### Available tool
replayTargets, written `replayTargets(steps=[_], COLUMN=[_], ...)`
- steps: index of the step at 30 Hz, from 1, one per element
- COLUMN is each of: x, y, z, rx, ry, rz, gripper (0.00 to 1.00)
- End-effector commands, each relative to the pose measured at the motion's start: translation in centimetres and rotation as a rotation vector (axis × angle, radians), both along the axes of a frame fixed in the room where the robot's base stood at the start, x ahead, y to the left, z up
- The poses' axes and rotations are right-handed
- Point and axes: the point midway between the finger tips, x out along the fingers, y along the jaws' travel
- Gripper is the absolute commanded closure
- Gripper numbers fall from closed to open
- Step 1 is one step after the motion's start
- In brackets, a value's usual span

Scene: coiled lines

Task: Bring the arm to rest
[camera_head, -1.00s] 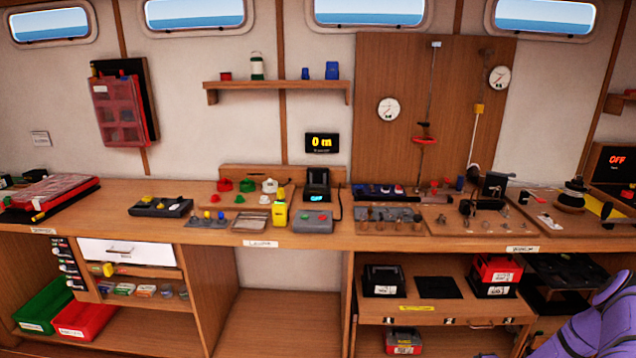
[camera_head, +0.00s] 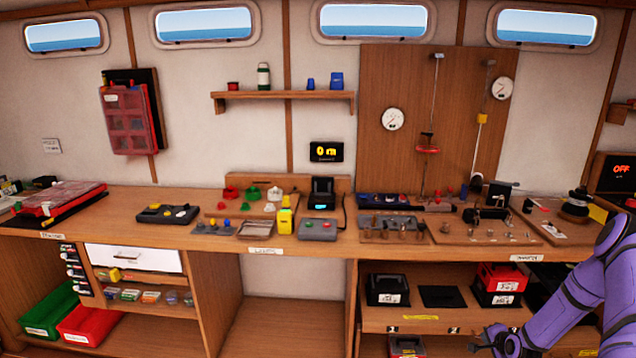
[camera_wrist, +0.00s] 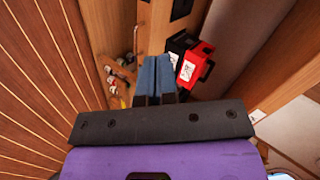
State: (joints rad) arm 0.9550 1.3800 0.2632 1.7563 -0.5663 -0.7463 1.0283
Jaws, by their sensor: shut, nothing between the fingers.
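My purple arm (camera_head: 590,285) comes in from the right edge of the head view and bends down toward the bottom. My gripper (camera_head: 478,345) is low at the bottom right, in front of the lower shelf, and partly cut off by the picture's edge. In the wrist view my gripper (camera_wrist: 155,62) shows two blue-grey fingers side by side, closed together. Nothing is held between them.
The red box also shows in the wrist view (camera_wrist: 195,65). The long wooden bench (camera_head: 400,245) carries several devices. An open bay (camera_head: 285,325) is empty.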

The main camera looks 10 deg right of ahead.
Motion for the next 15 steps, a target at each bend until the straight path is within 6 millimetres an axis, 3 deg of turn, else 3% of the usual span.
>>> replayTargets(steps=[1,6,15], x=[1.1,3.3,5.7], y=[0.0,0.6,3.5], z=[2.2,8.5,19.9], rx=[-0.033,-0.131,-0.298], ry=[0.016,0.093,0.212], rz=[0.031,0.128,0.280], gripper=[1.00,1.00,1.00])
